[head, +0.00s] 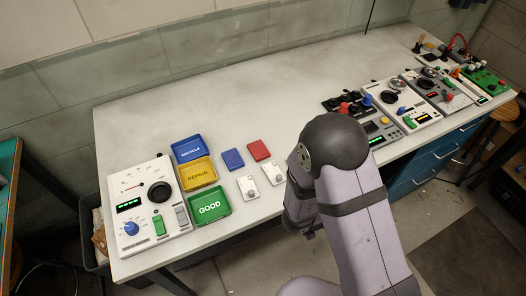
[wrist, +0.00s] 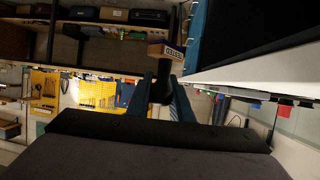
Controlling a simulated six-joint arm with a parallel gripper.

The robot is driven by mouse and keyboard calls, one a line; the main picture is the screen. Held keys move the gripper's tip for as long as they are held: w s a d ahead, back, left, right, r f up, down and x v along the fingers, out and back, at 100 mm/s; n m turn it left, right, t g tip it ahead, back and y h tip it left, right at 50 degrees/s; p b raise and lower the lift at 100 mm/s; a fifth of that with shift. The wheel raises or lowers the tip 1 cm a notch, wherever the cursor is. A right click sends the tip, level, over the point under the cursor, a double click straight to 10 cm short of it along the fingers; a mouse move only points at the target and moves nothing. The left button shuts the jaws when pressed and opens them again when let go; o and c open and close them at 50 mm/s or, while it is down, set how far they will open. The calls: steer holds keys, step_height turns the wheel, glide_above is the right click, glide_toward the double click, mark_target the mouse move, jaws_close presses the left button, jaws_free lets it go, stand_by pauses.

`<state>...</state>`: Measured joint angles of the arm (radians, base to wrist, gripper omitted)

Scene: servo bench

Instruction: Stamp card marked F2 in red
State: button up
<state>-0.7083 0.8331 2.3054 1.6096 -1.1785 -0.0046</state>
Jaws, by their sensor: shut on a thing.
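My gripper (wrist: 162,92) shows in the wrist view with its two fingers shut on the dark handle of a stamp (wrist: 172,50). The stamp's wooden block, with a small light label, points away from the fingers; the label's text is too small to read surely. In the head view my arm hides the gripper and stamp. A red pad (head: 259,150) and a blue pad (head: 233,159) lie on the bench. Two white cards, left (head: 248,187) and right (head: 273,173), lie in front of them, each with a small grey piece on it. Their markings are unreadable.
Blue (head: 188,150), yellow (head: 198,173) and green (head: 210,207) trays stand left of the cards. A white meter box (head: 147,209) is at the far left. Several instruments line the right side of the bench (head: 250,100). The back middle is clear.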

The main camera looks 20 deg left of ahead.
steer(key=d, duration=0.7)
steer(key=w+a+r+n+t+y, duration=0.1)
steer(key=w+a, duration=0.2)
steer(key=a, duration=0.3)
steer(key=w+a+r+n+t+y, duration=0.1)
steer(key=w+a+r, duration=0.1)
steer(key=w+a, duration=0.2)
steer(key=w+a+r+n+y+p, duration=0.1)
steer(key=w+a+r, duration=0.1)
steer(key=a, duration=0.8)
steer(key=shift+w+r+n+t, duration=0.3)
steer(key=shift+w+t, duration=0.1)
steer(key=shift+w, duration=0.3)
steer(key=w+a+r+n+t+y+p, duration=0.1)
steer(key=a+r+n+y, duration=0.1)
steer(key=a, duration=0.9)
steer(key=a+r+n+t+y+p, duration=0.1)
steer(key=a+r+n+y+p, duration=0.1)
steer(key=a, duration=0.9)
step_height(320, 180, up, 2)
steer(key=shift+w+a+n+y, duration=0.4)
steer(key=shift+n+y, duration=0.4)
steer(key=shift+y, duration=0.4)
steer(key=shift+f, duration=0.1)
